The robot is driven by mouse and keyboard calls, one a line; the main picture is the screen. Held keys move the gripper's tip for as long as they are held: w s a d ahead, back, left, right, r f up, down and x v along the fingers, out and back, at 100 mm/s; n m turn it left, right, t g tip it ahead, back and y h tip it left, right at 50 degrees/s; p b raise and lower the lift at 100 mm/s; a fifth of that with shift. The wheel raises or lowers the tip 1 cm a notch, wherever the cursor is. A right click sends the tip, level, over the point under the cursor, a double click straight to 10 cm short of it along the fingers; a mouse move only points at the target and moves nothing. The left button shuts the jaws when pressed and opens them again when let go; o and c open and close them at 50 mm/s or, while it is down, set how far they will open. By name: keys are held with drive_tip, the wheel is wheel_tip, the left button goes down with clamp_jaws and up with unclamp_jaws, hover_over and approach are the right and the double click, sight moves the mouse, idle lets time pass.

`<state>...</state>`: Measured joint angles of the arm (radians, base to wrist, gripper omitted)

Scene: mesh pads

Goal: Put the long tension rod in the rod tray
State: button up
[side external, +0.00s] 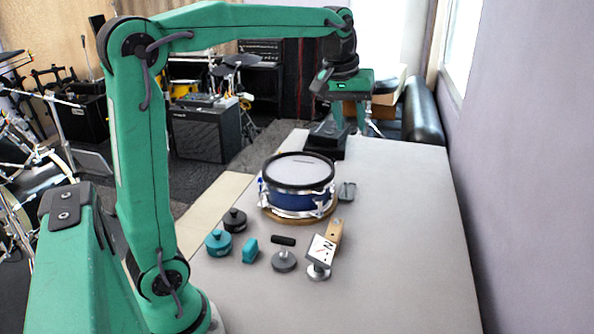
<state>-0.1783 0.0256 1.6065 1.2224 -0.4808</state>
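My gripper (349,122) is at the back of the table, pointing down. Its two teal fingers look spread apart with a gap between them, and I see nothing held there. A low black tray-like object (329,144) sits on the table just below and left of the fingers; it may be the rod tray, but its inside is too small to make out. I cannot tell whether the fingertips touch it. I cannot pick out the long tension rod; it is too small or hidden.
A blue snare drum (291,199) stands mid-table, with a small grey item (347,192) at its right. Nearer are a black pot (235,220), teal pot (218,243), teal block (250,249), black-topped stand (284,260) and tilted white-faced stand (320,252). The table's right side is clear.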

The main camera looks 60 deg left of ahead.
drive_tip(key=s+d+f+m, duration=0.2)
drive_tip(key=s+f, duration=0.1)
drive_tip(key=s, duration=0.3)
drive_tip(key=s+d+f+m+t, duration=0.1)
drive_tip(key=s+d+f+m, duration=0.2)
drive_tip(key=s, duration=0.4)
drive_tip(key=s+d+f+m+t, duration=0.1)
drive_tip(key=s+d+f+m, duration=0.1)
drive_tip(key=s, duration=0.5)
drive_tip(key=shift+s+d+f+m+h, duration=0.25)
drive_tip(key=shift+d+f+m+h, duration=0.1)
drive_tip(key=shift+f, duration=0.45)
